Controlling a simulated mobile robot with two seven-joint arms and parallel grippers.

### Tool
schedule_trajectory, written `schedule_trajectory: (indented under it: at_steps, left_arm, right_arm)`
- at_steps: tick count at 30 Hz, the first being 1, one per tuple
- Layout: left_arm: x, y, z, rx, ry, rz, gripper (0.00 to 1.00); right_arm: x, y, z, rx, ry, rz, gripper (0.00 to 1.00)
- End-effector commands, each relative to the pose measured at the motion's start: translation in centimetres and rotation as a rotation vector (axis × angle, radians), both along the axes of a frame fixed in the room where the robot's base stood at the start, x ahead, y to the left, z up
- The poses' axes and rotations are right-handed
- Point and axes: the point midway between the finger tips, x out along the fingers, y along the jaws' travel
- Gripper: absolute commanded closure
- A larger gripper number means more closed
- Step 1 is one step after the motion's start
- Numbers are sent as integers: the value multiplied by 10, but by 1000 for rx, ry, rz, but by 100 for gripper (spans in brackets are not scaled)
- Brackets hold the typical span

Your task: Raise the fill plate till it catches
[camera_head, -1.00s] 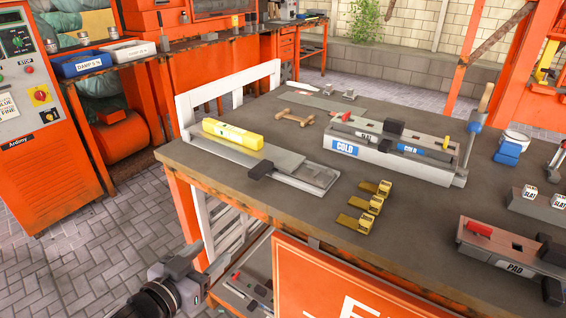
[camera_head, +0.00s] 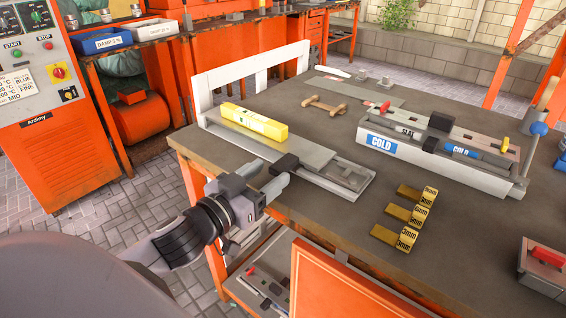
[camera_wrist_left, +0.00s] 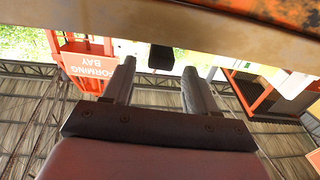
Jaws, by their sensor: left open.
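A long grey fixture (camera_head: 347,178) lies along the table's left edge. A flat grey plate (camera_head: 300,151) lies low in it, with a black block (camera_head: 286,164) at its near side. I cannot tell for certain which part is the fill plate. A yellow bar (camera_head: 255,122) lies at the fixture's far left end. My left gripper (camera_head: 267,180) is open and empty at the table's near left edge, just short of the black block. In the left wrist view the spread fingers (camera_wrist_left: 158,85) point towards the black block (camera_wrist_left: 161,57), which shows beyond and between them. My right gripper is not in view.
The table's orange edge (camera_head: 330,238) runs close to my left gripper. Several brass gauges (camera_head: 411,215) lie right of the fixture. A white-and-grey COLD unit (camera_head: 430,165) stands behind them. Bare tabletop (camera_head: 345,135) lies between fixture and COLD unit.

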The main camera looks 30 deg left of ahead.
Motion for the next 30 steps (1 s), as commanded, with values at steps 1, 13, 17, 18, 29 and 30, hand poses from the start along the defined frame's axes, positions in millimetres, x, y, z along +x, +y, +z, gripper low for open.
schedule_trajectory:
  at_steps: [1, 13, 17, 18, 29, 30]
  left_arm:
    - [7, 0, 2, 2, -3, 0, 43]
    - [44, -3, 0, 0, -1, 0, 43]
    - [49, -4, 0, 0, 1, 0, 43]
    - [49, -4, 0, 0, 1, 0, 43]
    - [50, -4, 0, 0, 1, 0, 69]
    - [50, -4, 0, 0, 1, 0, 82]
  right_arm:
    - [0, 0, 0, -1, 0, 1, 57]
    - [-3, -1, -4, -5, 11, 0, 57]
    - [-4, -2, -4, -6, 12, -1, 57]
    - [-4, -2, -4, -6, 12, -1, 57]
    - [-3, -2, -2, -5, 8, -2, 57]
    - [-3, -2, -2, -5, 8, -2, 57]
